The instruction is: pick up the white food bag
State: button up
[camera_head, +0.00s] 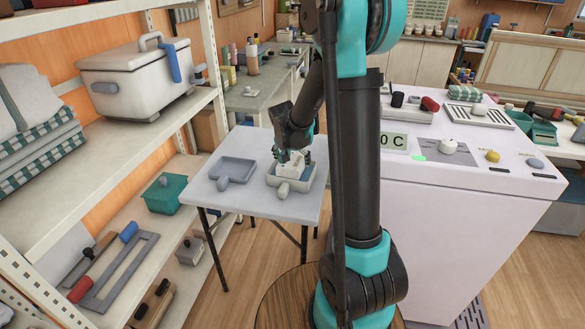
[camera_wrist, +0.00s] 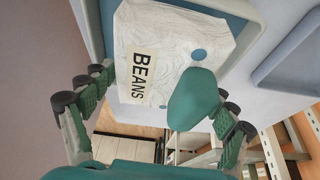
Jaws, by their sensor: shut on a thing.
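The white food bag (camera_wrist: 160,40), marked BEANS, shows large in the wrist view between the two fingers of my gripper (camera_wrist: 158,105). In the head view the bag (camera_head: 291,170) is small and sits at the cream tray with a blue inside (camera_head: 310,181) on the small white table. My gripper (camera_head: 293,156) is over the bag from above, with a finger on either side, shut on it. I cannot tell whether the bag's underside touches the tray. A rounded green part covers some of the bag's lower edge in the wrist view.
A grey-blue tray with a handle (camera_head: 236,166) lies to the left on the same table (camera_head: 233,200). Shelves (camera_head: 60,190) with a cool box (camera_head: 135,75) stand at the left. A white cabinet with knobs (camera_head: 460,220) stands at the right.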

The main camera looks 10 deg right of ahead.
aim_at(292, 159)
notch_tip(292, 159, up, 16)
jog(key=shift+f, duration=0.2)
dwell(0.8)
